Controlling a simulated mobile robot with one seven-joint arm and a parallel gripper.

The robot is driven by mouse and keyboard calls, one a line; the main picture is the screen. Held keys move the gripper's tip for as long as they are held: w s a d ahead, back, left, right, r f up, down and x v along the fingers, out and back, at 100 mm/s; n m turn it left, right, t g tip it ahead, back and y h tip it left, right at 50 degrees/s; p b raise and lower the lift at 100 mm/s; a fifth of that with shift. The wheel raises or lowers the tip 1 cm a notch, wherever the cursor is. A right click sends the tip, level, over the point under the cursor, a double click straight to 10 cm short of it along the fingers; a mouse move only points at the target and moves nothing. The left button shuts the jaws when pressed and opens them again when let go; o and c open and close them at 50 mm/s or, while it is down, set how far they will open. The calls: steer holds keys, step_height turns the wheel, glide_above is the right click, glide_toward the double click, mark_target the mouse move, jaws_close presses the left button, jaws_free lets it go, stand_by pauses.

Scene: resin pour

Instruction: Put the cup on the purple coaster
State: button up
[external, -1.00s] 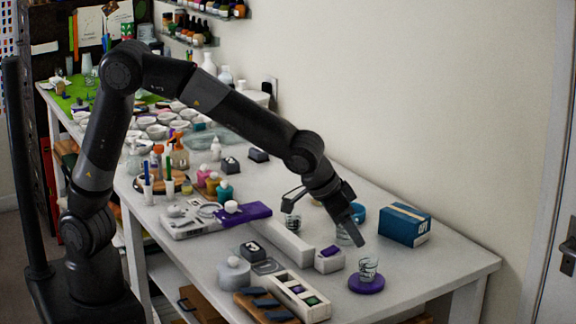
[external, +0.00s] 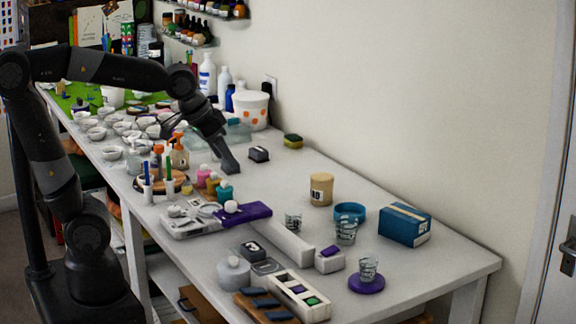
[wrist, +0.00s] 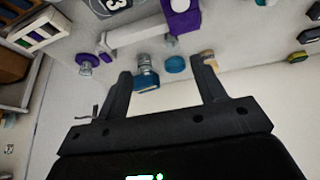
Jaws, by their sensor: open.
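A small clear cup with dark markings (external: 368,268) stands upright on the round purple coaster (external: 366,285) near the front right of the table. In the wrist view the cup (wrist: 85,69) and coaster (wrist: 91,58) are at the upper left. Two similar clear cups stand apart from it, one in the middle right (external: 346,232) and a smaller one (external: 293,222) to its left. My gripper (external: 202,148) is open and empty, over the table's left middle, well away from the coaster. Its fingers (wrist: 162,72) show in the wrist view with nothing held.
A blue box (external: 404,225), blue ring-shaped dish (external: 350,211) and tan jar (external: 321,189) stand near the cups. A long white block (external: 286,241) and a compartment tray (external: 300,297) lie left of the coaster. Bottles and bowls crowd the left. Table right of the coaster is clear.

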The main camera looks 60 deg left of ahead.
steer(key=s+a+f, duration=0.1)
steer(key=s+a, duration=0.4)
steer(key=s, duration=0.5)
steer(key=shift+a+f+n+y, duration=0.4)
